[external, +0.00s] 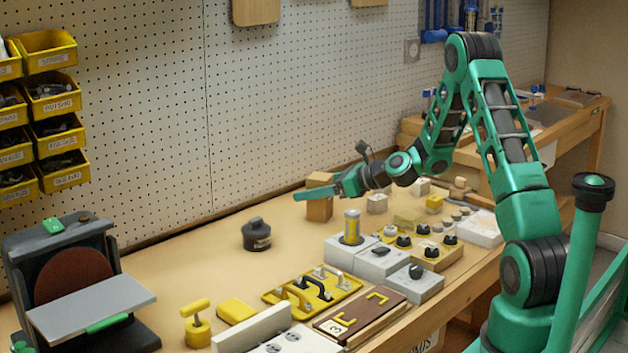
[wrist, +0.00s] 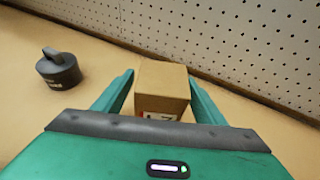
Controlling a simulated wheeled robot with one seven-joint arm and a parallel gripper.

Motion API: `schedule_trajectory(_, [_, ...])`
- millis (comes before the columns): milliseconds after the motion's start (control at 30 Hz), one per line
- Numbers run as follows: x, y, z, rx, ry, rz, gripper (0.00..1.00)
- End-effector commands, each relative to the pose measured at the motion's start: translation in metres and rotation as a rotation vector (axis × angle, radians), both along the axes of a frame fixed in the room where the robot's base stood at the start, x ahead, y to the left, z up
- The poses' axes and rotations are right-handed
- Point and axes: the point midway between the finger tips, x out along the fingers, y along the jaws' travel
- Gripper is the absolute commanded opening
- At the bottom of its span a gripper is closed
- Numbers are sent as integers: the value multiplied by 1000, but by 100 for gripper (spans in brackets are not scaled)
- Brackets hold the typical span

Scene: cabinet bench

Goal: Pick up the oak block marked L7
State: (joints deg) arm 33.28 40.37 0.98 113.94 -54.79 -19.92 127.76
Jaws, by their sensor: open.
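The oak block (wrist: 162,82) stands on the bench between my gripper's two fingers in the wrist view. A white label on its near face shows the top of a marking that looks like L7, partly hidden by my gripper body. My gripper (wrist: 160,97) is open, with a finger on each side of the block; I cannot tell whether either touches it. In the external view my gripper (external: 322,194) reaches left over the bench, and the wooden block (external: 319,209) shows behind and below its green fingers.
The pegboard wall (external: 280,110) rises close behind. Knobbed and handled fixtures (external: 400,255) crowd the bench's front. The bench around the pot is clear.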

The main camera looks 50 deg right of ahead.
Motion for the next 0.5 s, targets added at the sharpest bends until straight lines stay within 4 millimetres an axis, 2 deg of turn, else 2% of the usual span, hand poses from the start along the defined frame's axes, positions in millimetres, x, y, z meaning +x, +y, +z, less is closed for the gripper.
schedule_trajectory(133, [14,6,-6,-1,0,1,65])
schedule_trajectory(333, [15,6,-6,0,0,-1,65])
schedule_trajectory(367, [15,6,-6,0,0,0,62])
schedule_trajectory(500, [15,6,-6,0,-1,0,29])
